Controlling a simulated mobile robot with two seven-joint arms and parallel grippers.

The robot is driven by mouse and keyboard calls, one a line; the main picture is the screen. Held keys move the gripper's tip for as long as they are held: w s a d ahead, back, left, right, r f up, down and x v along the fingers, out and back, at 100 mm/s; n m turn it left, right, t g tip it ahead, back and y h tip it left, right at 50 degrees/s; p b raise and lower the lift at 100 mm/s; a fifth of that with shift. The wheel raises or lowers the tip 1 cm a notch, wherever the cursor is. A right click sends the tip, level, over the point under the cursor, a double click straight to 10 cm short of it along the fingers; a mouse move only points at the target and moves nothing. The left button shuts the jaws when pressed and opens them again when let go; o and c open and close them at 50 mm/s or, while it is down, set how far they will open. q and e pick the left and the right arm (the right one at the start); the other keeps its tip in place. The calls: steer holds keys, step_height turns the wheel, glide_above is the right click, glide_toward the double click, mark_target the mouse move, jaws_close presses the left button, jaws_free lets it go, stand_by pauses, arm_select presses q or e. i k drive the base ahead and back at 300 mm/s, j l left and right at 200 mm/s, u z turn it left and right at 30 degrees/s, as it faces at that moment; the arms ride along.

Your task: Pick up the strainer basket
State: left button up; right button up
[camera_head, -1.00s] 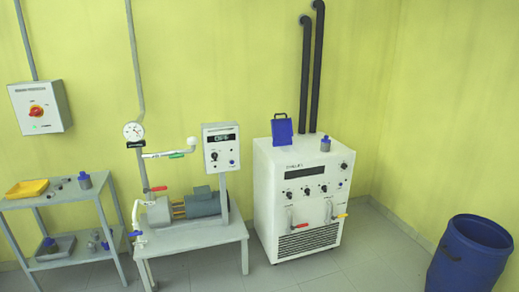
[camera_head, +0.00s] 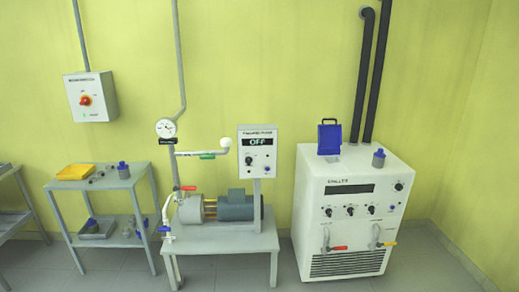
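I cannot clearly make out a strainer basket at this size. Small grey parts (camera_head: 130,229) lie on the lower shelf of the grey rack (camera_head: 140,184) at the left, too small to identify. A grey metal tray (camera_head: 98,229) with something in it is beside them. A small grey and blue container (camera_head: 123,171) stands on the rack's top shelf, near a yellow tray (camera_head: 75,172) and several small dark pieces. A similar grey container (camera_head: 379,158) stands on the white chiller. Neither of my grippers is in view.
The pump bench (camera_head: 222,243) with motor, gauge and control panel reading OFF stands in the middle. The white chiller (camera_head: 350,215) is at the right, an open blue lid (camera_head: 329,138) on top. Another grey table (camera_head: 10,210) is cut off at the left edge. Grey floor shows in front.

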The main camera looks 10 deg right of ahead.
mark_target(378, 158)
steer(key=i+l+u, duration=0.1)
steer(key=l, duration=0.35)
steer(key=i+l, duration=0.25)
steer(key=l, duration=0.15)
steer(key=i+l+u, duration=0.15)
steer(key=l, duration=0.3)
steer(key=i+l+u, duration=0.1)
steer(key=l, duration=0.35)
steer(key=i+l+u, duration=0.1)
steer(key=l, duration=0.35)
steer(key=i+l, duration=0.15)
steer(key=l, duration=0.35)
steer(key=i+l+u, duration=0.15)
steer(key=l, duration=0.3)
